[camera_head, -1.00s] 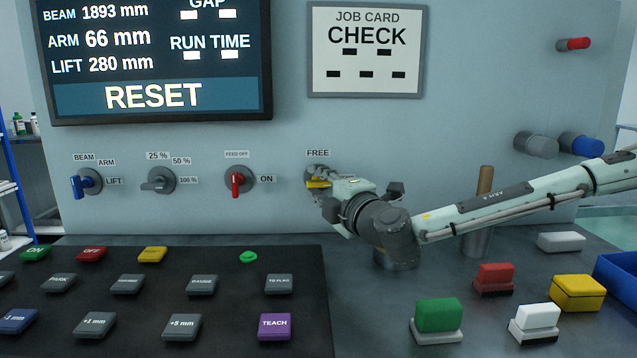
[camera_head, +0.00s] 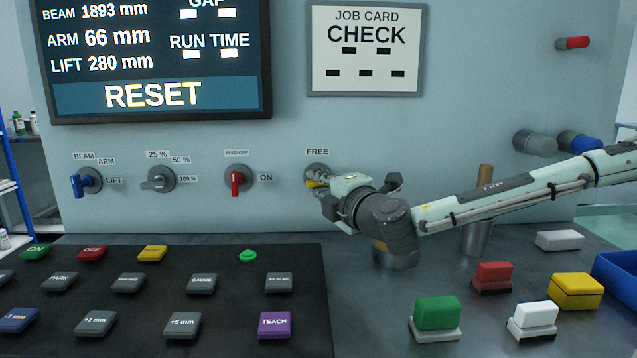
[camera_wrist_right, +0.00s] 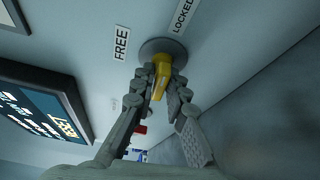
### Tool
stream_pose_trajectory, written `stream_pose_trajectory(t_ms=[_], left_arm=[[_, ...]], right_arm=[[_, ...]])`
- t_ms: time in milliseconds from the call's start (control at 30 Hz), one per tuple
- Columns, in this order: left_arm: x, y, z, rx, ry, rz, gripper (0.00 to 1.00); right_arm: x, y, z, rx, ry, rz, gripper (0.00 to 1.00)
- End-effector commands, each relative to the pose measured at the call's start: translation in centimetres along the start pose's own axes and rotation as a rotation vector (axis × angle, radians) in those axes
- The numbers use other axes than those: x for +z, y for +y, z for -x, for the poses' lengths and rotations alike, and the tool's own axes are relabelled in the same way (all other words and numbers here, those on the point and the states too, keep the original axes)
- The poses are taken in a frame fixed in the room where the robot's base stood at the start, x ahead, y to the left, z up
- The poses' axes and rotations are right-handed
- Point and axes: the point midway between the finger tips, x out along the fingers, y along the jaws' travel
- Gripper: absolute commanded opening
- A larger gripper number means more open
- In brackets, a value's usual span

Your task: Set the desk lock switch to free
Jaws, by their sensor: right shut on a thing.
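The lock switch is a round grey knob (camera_head: 316,170) with a yellow handle (camera_head: 312,184), on the upright panel under the FREE label (camera_head: 317,152). In the right wrist view the yellow handle (camera_wrist_right: 160,72) stands between the two fingers, near the FREE label (camera_wrist_right: 121,43) and the LOCKED label (camera_wrist_right: 183,15). My right gripper (camera_wrist_right: 162,85) is shut on the handle. In the head view my right gripper (camera_head: 322,186) hides part of the switch and the LOCKED label. I cannot tell which label the handle points at. My left gripper is out of view.
A red feed switch (camera_head: 236,182) sits to the left on the same panel. Below are a black button console (camera_head: 225,300) and, to the right, several coloured blocks, including a green one (camera_head: 437,314). A metal cup (camera_head: 477,240) stands behind my right arm.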

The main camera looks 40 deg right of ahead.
Motion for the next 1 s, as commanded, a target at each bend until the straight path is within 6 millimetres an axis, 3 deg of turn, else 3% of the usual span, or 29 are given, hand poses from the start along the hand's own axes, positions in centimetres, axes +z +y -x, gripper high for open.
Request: stream_pose_trajectory(t_ms=[733, 1000], left_arm=[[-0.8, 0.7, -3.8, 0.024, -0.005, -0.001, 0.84], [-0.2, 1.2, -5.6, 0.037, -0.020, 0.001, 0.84]], right_arm=[[0.1, 0.4, -0.1, -0.259, -0.005, 0.638, 0.00], [0.1, 0.4, -0.1, -0.357, -0.007, 0.874, 0.00]])
